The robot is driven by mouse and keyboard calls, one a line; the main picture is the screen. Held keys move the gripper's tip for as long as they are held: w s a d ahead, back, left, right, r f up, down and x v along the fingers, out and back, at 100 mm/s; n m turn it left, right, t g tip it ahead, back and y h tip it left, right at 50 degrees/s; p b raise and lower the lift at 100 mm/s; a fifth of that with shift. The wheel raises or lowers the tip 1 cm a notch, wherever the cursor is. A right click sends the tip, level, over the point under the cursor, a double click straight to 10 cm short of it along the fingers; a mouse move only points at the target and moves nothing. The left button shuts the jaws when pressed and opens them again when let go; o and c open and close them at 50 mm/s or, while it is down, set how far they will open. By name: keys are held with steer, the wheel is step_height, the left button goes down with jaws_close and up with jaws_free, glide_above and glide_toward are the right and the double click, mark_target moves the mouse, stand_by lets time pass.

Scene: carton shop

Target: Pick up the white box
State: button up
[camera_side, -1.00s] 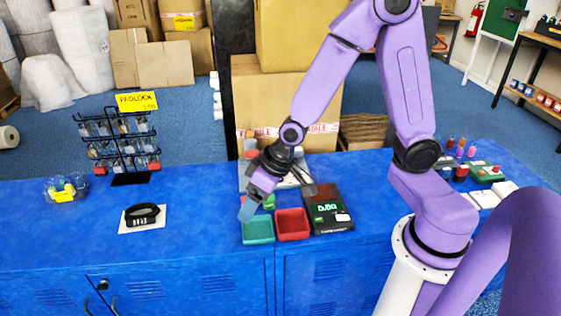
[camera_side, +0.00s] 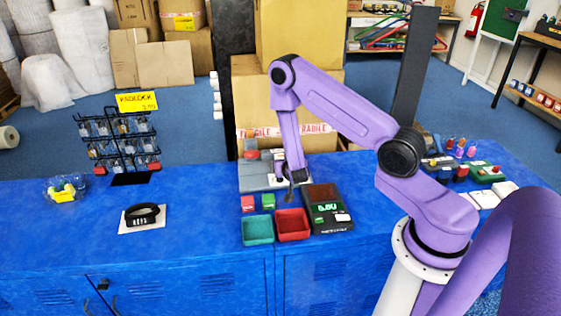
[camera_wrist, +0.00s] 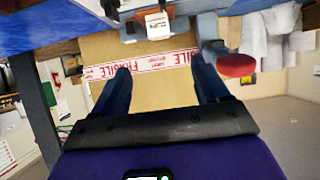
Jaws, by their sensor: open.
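My gripper (camera_side: 290,187) hangs over the counter behind the red tray, and its fingers are small in the side view. In the wrist view my gripper (camera_wrist: 163,75) has its two fingers wide apart with nothing between them. A small white block-like item (camera_wrist: 157,26) shows beyond the fingertips at the top of the wrist view; I cannot tell whether it is the white box. Flat white pieces (camera_side: 484,199) lie at the right of the counter. No white box is clearly recognisable in the side view.
A green tray (camera_side: 258,231) and a red tray (camera_side: 292,225) stand at the counter's front, beside a dark scale (camera_side: 328,212). A grey device (camera_side: 255,178) is farther back. A padlock rack (camera_side: 120,140) stands left.

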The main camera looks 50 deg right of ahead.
glide_toward(280, 155)
steer(key=x, duration=0.2)
steer(key=f+x, duration=0.1)
steer(key=x, duration=0.1)
steer(key=shift+a, duration=0.1)
steer(key=shift+d+r+x, duration=0.1)
steer(key=shift+x, duration=0.8)
steer(key=shift+d+r+x, duration=0.1)
steer(key=shift+r+x, duration=0.05)
steer(key=shift+x, duration=1.65)
steer(key=c, duration=1.2)
steer(key=shift+o, duration=0.2)
steer(key=shift+r, duration=0.15)
